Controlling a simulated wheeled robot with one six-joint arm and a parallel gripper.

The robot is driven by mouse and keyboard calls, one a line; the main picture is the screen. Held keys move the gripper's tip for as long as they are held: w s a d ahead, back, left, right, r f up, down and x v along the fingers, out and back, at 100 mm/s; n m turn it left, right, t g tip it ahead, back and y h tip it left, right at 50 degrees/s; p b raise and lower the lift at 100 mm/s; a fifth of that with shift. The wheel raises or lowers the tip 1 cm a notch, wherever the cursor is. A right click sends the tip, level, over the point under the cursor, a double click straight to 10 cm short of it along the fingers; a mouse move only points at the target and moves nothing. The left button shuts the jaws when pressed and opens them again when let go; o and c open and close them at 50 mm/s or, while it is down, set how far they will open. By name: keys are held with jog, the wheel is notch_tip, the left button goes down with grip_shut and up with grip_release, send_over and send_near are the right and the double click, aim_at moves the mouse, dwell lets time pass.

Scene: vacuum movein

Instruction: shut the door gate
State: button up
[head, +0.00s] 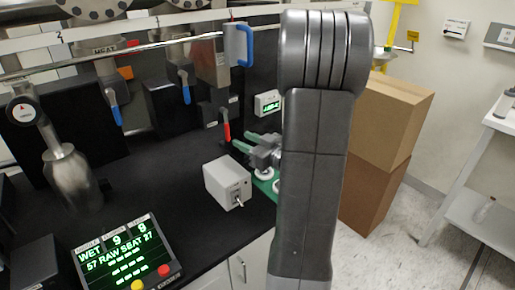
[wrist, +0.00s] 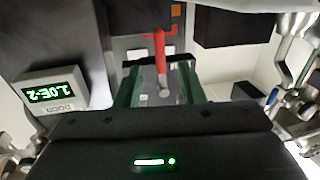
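A red lever (head: 226,128) hangs from a grey fitting at the back of the black bench. I take it as the door gate's lever, though no label I can read confirms it. In the wrist view the red lever (wrist: 159,48) points down, its grey end between my two fingers. My gripper (wrist: 160,88) is open, with a green-sided finger on each side of the lever end; contact cannot be told. In the head view my gripper (head: 243,147) is just below and right of the lever, partly hidden by my arm.
A grey switch box (head: 227,183) sits in front. Cardboard boxes (head: 388,120) stand right; floor beyond them is clear.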

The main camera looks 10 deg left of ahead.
jog(key=shift+v, duration=2.15)
jog(key=shift+c, duration=0.4)
